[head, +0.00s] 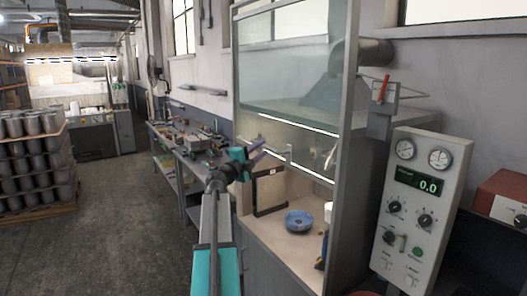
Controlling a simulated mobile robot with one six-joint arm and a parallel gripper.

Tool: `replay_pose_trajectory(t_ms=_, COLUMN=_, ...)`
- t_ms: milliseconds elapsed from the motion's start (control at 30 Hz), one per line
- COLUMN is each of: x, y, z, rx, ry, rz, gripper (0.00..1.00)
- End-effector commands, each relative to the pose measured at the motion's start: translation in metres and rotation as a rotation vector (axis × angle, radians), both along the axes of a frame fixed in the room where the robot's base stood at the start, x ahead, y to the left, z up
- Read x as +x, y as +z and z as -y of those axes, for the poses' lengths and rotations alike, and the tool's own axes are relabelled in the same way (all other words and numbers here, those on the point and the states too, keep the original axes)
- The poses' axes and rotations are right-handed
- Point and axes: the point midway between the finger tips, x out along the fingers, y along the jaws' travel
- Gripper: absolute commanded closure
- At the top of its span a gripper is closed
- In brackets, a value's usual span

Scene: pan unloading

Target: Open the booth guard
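The booth guard (290,85) is a clear pane in a grey frame on the front of the booth. A pale bar (310,171) runs along what looks like its lower edge, above the booth floor. A small light handle (277,150) seems to stick out near the left end of this bar.
Inside the booth are a blue dish (299,221) and a dark-framed panel (268,190). A control panel (424,205) reading 0.0 stands at right, below a red-handled lever (384,88). A cluttered workbench (190,150) is behind at left. Stacked grey cans (35,165) border open floor.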

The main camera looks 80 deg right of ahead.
Motion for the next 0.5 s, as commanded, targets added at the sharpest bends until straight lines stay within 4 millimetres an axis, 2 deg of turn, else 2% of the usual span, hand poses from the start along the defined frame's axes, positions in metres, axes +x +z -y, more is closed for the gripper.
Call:
replay_pose_trajectory(t_ms=33, x=0.002, y=-0.004, z=-0.009, rx=-0.001, ry=0.001, rz=0.000, gripper=0.70)
replay_pose_trajectory(t_ms=500, x=0.023, y=-0.016, z=-0.069, rx=-0.001, ry=0.000, rz=0.000, gripper=0.70)
